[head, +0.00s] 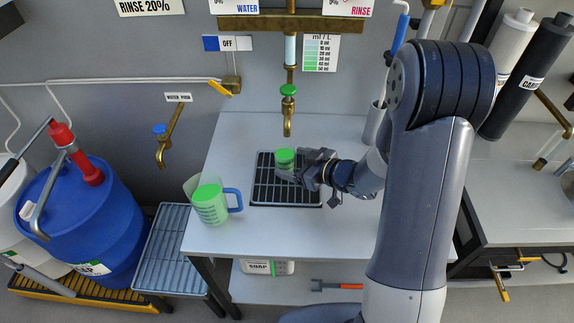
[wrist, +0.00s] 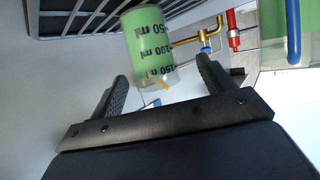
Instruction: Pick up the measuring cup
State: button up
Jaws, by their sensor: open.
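A small clear measuring cup (head: 285,158) filled with green shows in the head view over the black drain grate, below the brass tap. In the wrist view the cup (wrist: 149,45) is upside down in the picture, with black ml marks. My gripper (head: 305,167) is just right of the cup. Its two fingers are spread wide in the wrist view (wrist: 162,75), with the cup ahead in the gap. I cannot tell whether either finger touches it. A larger jug (head: 209,203) with green contents and a blue handle stands left of the grate.
The black drain grate (head: 262,192) is set in the white table (head: 225,150). The brass tap (head: 287,122) with a green knob hangs close above the cup. A blue drum (head: 85,225) stands at left. The table's front left is clear beyond the jug.

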aim_at(277, 148)
jog(key=shift+p+x, duration=0.6)
jog(key=shift+x, duration=1.95)
jog(key=shift+w+d, duration=0.15)
jog(key=shift+c, duration=0.4)
jog(key=c, duration=1.2)
jog(key=shift+o, duration=0.2)
jog(key=shift+r, duration=0.35)
jog(key=shift+r, duration=1.4)
jog(key=s+b, duration=0.5)
jog(key=s, duration=1.2)
jog(key=shift+s+a, duration=0.3)
jog(key=shift+a, duration=0.05)
